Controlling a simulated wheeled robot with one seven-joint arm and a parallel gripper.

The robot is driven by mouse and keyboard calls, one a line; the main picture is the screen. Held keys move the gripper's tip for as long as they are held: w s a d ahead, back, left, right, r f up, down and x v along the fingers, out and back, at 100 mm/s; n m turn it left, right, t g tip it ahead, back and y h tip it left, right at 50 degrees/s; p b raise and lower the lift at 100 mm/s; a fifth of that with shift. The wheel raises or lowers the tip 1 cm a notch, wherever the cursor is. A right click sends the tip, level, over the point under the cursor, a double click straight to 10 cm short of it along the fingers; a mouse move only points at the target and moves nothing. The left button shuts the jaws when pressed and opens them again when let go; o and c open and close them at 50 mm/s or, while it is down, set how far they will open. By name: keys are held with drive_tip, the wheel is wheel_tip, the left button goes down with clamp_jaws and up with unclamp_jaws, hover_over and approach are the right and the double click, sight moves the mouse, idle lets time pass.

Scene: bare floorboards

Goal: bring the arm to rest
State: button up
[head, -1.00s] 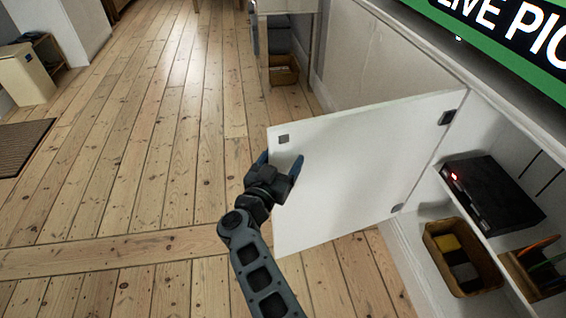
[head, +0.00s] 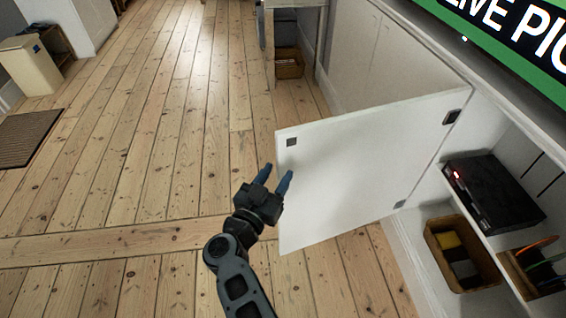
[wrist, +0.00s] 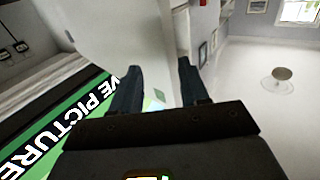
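My gripper (head: 277,179) is open and empty, its two blue-tipped fingers apart and pointing up the picture. It is in front of the free edge of a white cabinet door (head: 352,175), which stands wide open. In the head view the right finger overlaps the door's edge; I cannot tell whether it touches.
The open cabinet holds a black box (head: 493,192) with a red light and a basket (head: 462,255). A screen (head: 515,30) stands above. A mat (head: 28,138) lies at far left. Floorboards (head: 140,150) left of my arm are clear.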

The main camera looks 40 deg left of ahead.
drive_tip(key=shift+s, duration=0.25)
idle(0.3)
drive_tip(key=s+d+f+m+p, duration=0.1)
drive_tip(key=s+d, duration=0.3)
drive_tip(key=d, duration=0.6)
drive_tip(key=s+d+t, duration=0.1)
drive_tip(key=s+d, duration=0.3)
drive_tip(key=d, duration=0.6)
drive_tip(key=s+d+f+m+p, duration=0.1)
drive_tip(key=s+d, duration=0.4)
drive_tip(key=d, duration=0.6)
drive_tip(key=s+d+r+g+h+p, duration=0.1)
drive_tip(key=s+d+r+g+h, duration=0.2)
drive_tip(key=s+d+r, duration=1.4)
drive_tip(key=s+d, duration=0.1)
drive_tip(key=s, duration=0.3)
drive_tip(key=shift+s+r+g, duration=0.15)
drive_tip(key=shift+r+g, duration=0.2)
drive_tip(key=shift+g, duration=0.05)
